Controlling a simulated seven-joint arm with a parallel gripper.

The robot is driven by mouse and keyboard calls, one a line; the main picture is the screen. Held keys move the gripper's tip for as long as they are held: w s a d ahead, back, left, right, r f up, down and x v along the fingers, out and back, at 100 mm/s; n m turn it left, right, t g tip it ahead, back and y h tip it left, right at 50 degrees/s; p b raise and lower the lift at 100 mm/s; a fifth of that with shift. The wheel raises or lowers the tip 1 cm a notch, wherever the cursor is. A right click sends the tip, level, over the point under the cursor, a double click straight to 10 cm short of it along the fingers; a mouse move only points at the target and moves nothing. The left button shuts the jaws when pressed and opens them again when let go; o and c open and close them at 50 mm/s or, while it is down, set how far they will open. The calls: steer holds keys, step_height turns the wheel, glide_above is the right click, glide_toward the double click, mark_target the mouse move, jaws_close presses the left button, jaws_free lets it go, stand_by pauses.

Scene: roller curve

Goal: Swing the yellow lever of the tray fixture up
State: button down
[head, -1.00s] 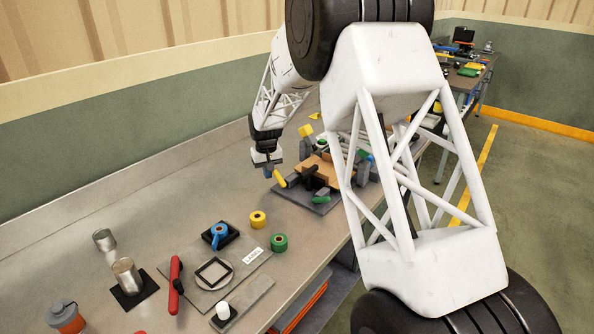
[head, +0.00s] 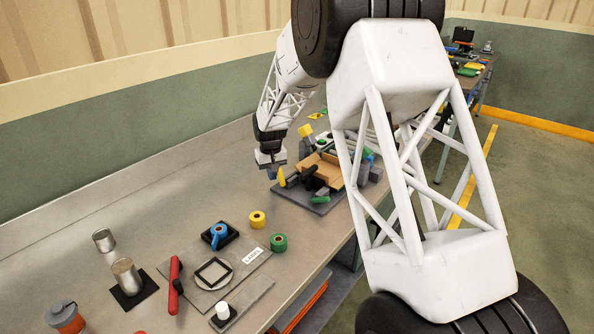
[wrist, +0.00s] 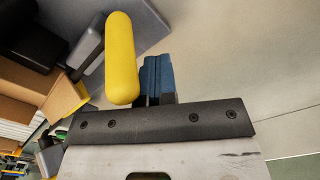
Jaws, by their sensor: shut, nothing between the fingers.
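The tray fixture (head: 312,199) sits on the bench, with a dark grey base and a tan tray (head: 326,170) on top. In the wrist view the yellow lever (wrist: 121,60) is a rounded bar on a grey arm. My gripper (head: 271,174) is just left of the lever, low over the bench. In the wrist view its blue fingers (wrist: 157,76) are shut and empty, close beside the lever's lower end; whether they touch it I cannot tell.
The bench left of my gripper is clear.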

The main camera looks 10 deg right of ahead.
steer(key=shift+s+d+f, duration=0.15)
steer(key=shift+s+f, duration=0.2)
steer(key=shift+s, duration=0.15)
steer(key=shift+r, duration=0.15)
steer(key=shift+s+d+r, duration=0.1)
steer(key=shift+d+r, duration=0.1)
steer(key=shift+r, duration=0.3)
steer(key=shift+s+d+r, duration=0.1)
steer(key=shift+d+r, duration=0.1)
steer(key=shift+r, duration=0.3)
steer(key=shift+d+r, duration=0.1)
steer(key=shift+r, duration=0.05)
steer(key=shift+s+d+r, duration=0.35)
steer(key=shift+s, duration=0.1)
steer(key=shift+r, duration=0.1)
stand_by(0.6)
step_height(320, 180, up, 9)
steer(key=shift+w+a, duration=0.4)
steer(key=shift+w, duration=0.05)
stand_by(0.9)
